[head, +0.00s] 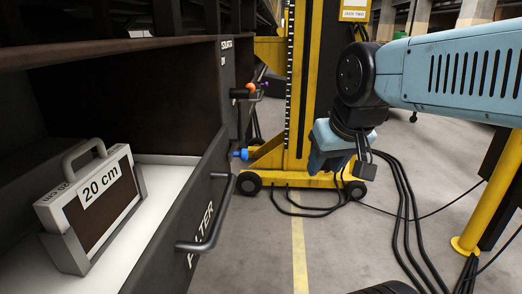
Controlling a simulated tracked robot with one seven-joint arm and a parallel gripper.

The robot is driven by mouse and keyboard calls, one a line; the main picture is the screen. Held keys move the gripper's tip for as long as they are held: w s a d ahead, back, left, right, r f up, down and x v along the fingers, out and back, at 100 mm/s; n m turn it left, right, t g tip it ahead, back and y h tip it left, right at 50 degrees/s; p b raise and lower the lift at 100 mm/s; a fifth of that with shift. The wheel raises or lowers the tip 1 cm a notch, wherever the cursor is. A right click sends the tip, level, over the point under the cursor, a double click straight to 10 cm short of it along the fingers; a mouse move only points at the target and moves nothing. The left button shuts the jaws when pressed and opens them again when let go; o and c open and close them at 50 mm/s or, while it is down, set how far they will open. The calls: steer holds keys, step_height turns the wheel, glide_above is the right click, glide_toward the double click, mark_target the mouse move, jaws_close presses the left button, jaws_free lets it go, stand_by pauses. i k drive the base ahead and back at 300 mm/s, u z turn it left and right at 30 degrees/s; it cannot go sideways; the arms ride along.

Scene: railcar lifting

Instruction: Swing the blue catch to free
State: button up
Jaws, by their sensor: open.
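The blue catch (240,154) is a small blue knob low on the dark cabinet's side, near the drawer's far end. It sticks out to the right in front of the yellow jack's foot. I cannot tell its exact turn from here. My gripper (326,166) hangs from the light blue arm to the right of the catch, with a clear gap between them. It points down in front of the yellow jack and holds nothing that I can see. Its fingertips are small and partly hidden by the wrist.
An open drawer (207,208) marked FILTER has a bar handle (205,245) sticking out right. A 20 cm block (97,197) stands inside. The yellow jack (299,160), cables (404,205) and a yellow post (490,195) stand nearby.

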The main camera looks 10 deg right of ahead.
mark_target(234, 144)
steer(key=z, duration=0.4)
steer(key=k, duration=1.9)
steer(key=u, duration=0.45)
steer(key=i, duration=1.5)
steer(key=z, duration=0.05)
